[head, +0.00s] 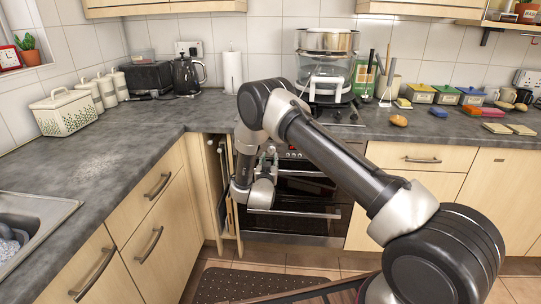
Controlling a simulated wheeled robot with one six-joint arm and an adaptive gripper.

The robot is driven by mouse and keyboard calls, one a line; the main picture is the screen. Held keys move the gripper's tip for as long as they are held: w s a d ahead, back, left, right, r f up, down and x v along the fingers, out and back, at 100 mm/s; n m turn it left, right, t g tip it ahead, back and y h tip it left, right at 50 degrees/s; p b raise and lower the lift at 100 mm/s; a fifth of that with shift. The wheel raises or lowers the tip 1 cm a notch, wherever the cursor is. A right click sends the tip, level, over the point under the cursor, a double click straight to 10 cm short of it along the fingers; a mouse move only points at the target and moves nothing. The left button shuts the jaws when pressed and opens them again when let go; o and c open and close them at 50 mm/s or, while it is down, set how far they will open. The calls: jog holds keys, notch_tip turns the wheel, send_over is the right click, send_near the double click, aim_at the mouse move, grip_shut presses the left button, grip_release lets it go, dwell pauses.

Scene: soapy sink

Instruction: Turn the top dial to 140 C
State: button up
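My arm comes in from the lower right, bends at the back and hangs down in front of the built-in oven (290,222). My gripper (268,157) is small and partly hidden by my wrist. It is in front of the oven's upper part, near its control strip, and I cannot tell whether its fingers are open or touching anything. Small red marks show on the control strip (292,149). I cannot make out a dial or its setting there. A glass cooker with a steel top (327,66) stands on the counter above the oven. No dial is readable on it either.
A narrow pull-out cupboard (222,185) stands open left of the oven. A kettle (187,75), toaster (148,79) and paper roll (232,72) stand at the back left. Several coloured boxes (446,95) line the right counter. A dark mat (245,284) lies on the floor.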

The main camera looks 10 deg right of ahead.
aim_at(271, 153)
jog(key=x, duration=0.5)
jog(key=shift+w, duration=0.15)
jog(key=shift+c, duration=0.2)
grip_shut()
